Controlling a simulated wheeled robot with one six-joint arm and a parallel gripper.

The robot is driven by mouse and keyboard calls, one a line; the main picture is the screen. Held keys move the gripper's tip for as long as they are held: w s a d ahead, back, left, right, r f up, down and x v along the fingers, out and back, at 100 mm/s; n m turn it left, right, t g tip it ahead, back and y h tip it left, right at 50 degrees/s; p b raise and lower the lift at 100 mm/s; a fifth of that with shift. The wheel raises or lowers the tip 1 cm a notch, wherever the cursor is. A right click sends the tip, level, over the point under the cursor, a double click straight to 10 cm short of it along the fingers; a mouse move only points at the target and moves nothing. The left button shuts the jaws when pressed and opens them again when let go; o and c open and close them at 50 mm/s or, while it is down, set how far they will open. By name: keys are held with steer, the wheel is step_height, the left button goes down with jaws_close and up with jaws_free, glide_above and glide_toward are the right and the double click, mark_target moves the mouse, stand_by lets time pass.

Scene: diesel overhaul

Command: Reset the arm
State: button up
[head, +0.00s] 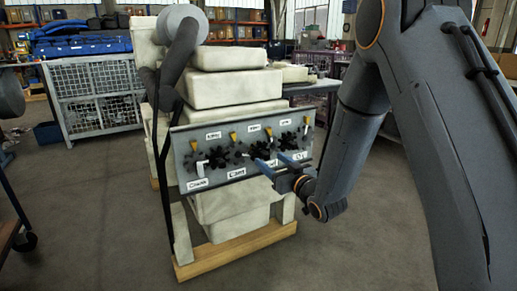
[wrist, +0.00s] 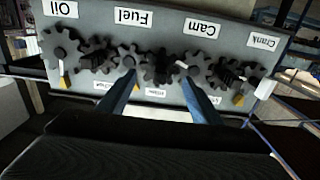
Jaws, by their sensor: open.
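My arm comes in from the right in the head view and is stretched toward the grey gear panel (head: 185,143). My gripper (head: 262,162) is in front of the panel's lower right part. In the wrist view my gripper (wrist: 157,98) has its two blue fingers apart, with nothing seen between them. The fingers point at the panel near a dark gear (wrist: 160,67) between the Fuel label (wrist: 132,18) and the Cam label (wrist: 202,28). I cannot tell whether the fingertips touch any gear.
The panel is fixed on a pale block engine (head: 235,88) standing on a wooden base (head: 235,248). A row of dark gears and yellow tabs crosses the panel. A wire-mesh cage (head: 95,95) stands behind at left. The grey floor (head: 90,220) at front left is clear.

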steer(key=shift+v, duration=1.15)
